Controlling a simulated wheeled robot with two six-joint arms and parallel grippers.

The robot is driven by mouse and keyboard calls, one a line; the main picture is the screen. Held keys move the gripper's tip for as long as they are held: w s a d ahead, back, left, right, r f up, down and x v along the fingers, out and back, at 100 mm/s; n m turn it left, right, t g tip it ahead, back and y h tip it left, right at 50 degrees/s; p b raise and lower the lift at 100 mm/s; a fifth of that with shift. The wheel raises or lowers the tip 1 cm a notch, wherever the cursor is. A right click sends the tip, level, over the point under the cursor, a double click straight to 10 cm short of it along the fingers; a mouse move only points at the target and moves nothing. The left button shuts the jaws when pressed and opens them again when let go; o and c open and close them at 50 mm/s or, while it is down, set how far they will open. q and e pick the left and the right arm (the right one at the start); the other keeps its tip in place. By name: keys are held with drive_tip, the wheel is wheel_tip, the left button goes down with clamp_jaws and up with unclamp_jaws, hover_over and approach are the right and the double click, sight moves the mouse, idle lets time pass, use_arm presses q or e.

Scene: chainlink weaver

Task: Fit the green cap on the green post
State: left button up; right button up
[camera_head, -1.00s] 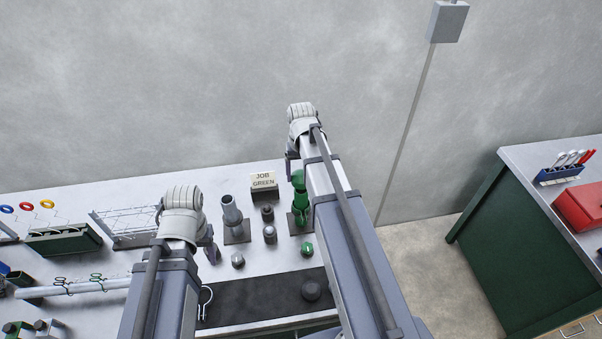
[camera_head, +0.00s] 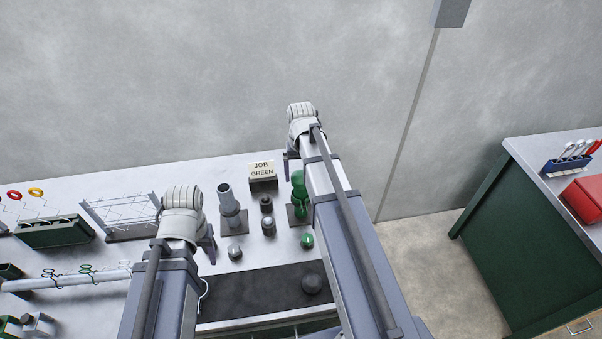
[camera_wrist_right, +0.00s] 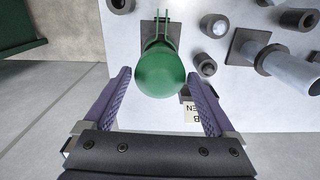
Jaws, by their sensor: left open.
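The green post (camera_head: 301,213) stands on a dark base plate at the table's back, partly hidden by my right arm. A smooth green dome (camera_wrist_right: 160,70) tops it in the right wrist view; I cannot tell whether this is the cap or the post's own head. A small green piece (camera_head: 307,241) stands on the table in front of the post. My right gripper (camera_wrist_right: 161,78) is open, its fingers on both sides of the dome with a gap at each side. My left gripper (camera_head: 207,240) is open and empty, left of the small grey piece.
A grey post (camera_head: 230,207) stands left of the green one, with small grey pieces (camera_head: 235,252) nearby. A card (camera_head: 263,170) reads JOB GREEN. A dark mat (camera_head: 250,290) covers the table's front. A wire rack (camera_head: 120,215) stands farther left.

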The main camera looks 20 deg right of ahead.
drive_tip(key=shift+o, duration=0.5)
drive_tip(key=shift+r, duration=0.15)
wheel_tip(320, 180, up, 8)
drive_tip(key=p, duration=0.8)
drive_tip(key=shift+f, duration=0.2)
drive_tip(key=shift+f, duration=0.15)
drive_tip(key=s+a+f+n+b, duration=0.3)
drive_tip(key=s+a+f+b, duration=0.4)
drive_tip(key=a, duration=0.4)
drive_tip(key=s+a+f+n+h+b, duration=0.1)
drive_tip(key=s+a+f+n+b, duration=0.3)
drive_tip(key=s+a+f+b, duration=0.4)
drive_tip(key=shift+s+a+f+b, duration=0.3)
drive_tip(key=shift+a+b, duration=0.25)
drive_tip(key=shift+a, duration=1.1)
